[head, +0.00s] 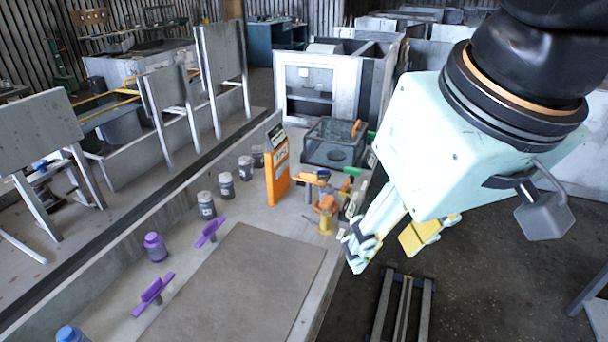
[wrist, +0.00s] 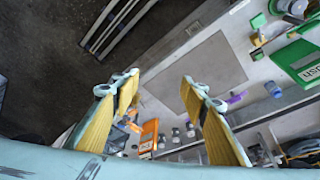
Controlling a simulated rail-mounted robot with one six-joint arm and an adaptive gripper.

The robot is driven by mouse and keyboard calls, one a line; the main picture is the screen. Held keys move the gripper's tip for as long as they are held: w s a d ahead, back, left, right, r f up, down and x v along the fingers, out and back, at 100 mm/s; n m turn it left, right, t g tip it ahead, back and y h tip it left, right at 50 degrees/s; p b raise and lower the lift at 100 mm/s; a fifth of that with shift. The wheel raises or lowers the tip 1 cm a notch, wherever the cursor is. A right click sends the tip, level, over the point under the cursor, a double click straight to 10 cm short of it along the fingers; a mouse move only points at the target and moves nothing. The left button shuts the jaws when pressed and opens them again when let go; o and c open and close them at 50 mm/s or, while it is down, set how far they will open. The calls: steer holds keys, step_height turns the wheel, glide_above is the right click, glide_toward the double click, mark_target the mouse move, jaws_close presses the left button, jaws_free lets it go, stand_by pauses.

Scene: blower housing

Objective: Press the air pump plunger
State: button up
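A small orange and yellow device (head: 326,208), with a blue and orange part (head: 316,177) at its upper side, stands near the right edge of the bench. It may be the air pump; I cannot clearly make out its plunger. My gripper (head: 392,243) hangs to the right of it in the head view, just past the bench edge and apart from it. In the wrist view my gripper (wrist: 157,84) has its two yellow-padded fingers spread wide with nothing between them. Small orange parts (wrist: 128,123) show beside the left finger, which partly hides them.
A flat grey mat (head: 240,285) covers the front of the bench. An orange upright panel (head: 278,170) and a clear dark-rimmed box (head: 335,145) stand behind. Several grey jars (head: 206,205), purple handles (head: 153,293) and a purple bottle (head: 155,247) line the left.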

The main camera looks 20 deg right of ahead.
steer(key=shift+c, duration=0.7)
steer(key=shift+w+r, duration=0.1)
steer(key=shift+w, duration=0.1)
steer(key=c, duration=0.8)
steer(key=shift+w+d+r+p, duration=0.1)
steer(key=shift+w+r+p, duration=0.2)
steer(key=shift+w, duration=0.15)
jaws_close()
steer(key=w+d+r+m+g+p, duration=0.15)
steer(key=w+p, duration=0.25)
steer(key=w, duration=0.8)
steer(key=w+d+m+g+p, duration=0.1)
steer(key=w+d+m+p, duration=0.3)
steer(key=w, duration=0.8)
steer(key=w+d+f+m+g+p, duration=0.1)
steer(key=w+d+f+p, duration=0.3)
steer(key=w+f+p, duration=0.4)
steer(key=shift+w+f+m, duration=0.85)
steer(key=shift+w+f, duration=1.4)
steer(key=shift+w, duration=1.95)
